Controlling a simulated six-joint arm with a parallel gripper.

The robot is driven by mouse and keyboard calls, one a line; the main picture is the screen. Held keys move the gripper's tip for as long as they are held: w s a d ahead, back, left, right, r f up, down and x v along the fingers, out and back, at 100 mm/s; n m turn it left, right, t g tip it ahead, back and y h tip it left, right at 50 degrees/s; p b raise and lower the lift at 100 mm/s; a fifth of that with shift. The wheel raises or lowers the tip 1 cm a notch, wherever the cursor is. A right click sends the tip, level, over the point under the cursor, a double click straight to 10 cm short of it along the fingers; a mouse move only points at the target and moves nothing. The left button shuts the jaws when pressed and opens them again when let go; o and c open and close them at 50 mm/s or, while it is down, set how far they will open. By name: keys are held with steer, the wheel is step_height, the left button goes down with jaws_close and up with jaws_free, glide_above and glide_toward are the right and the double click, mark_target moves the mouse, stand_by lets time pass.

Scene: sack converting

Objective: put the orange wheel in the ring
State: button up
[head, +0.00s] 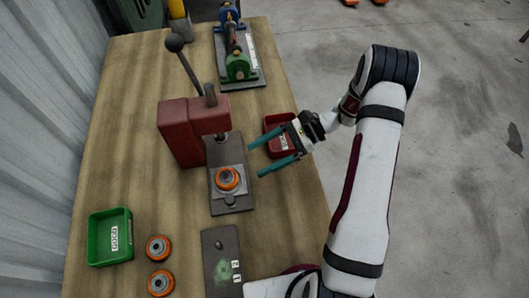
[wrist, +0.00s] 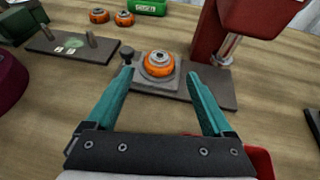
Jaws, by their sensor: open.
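One orange wheel (head: 228,178) sits on a pale round seat, apparently the ring (wrist: 158,78), on the dark base plate of the red press. In the wrist view this wheel (wrist: 158,60) lies flat; I cannot tell whether it is fully inside the ring. Two more orange wheels (head: 158,248) (head: 160,282) lie on the table at the lower left; they also show at the top of the wrist view (wrist: 98,16). My gripper (head: 257,159) is open and empty, its teal fingers apart. It is right of the seated wheel and does not touch it.
The red press (head: 180,140) with its lever stands behind the seated wheel. A green bin (head: 110,240) is at the left, and a red bin (head: 272,122) lies beneath my gripper. A dark plate (head: 215,245) marked 1 and 2 lies in front. A blue-green fixture (head: 238,66) stands at the back.

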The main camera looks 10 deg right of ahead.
steer(key=s+a+r+n+h, duration=0.2)
steer(key=s+r+n+h, duration=0.6)
steer(key=s+r, duration=0.65)
steer(key=s+d+n+t+h, duration=0.1)
steer(key=s+n+t+h, duration=0.1)
steer(key=s, duration=0.4)
steer(key=shift+s+d+r+n+h, duration=0.3)
steer(key=shift+s+d+r+h, duration=0.1)
steer(key=shift+h, duration=0.4)
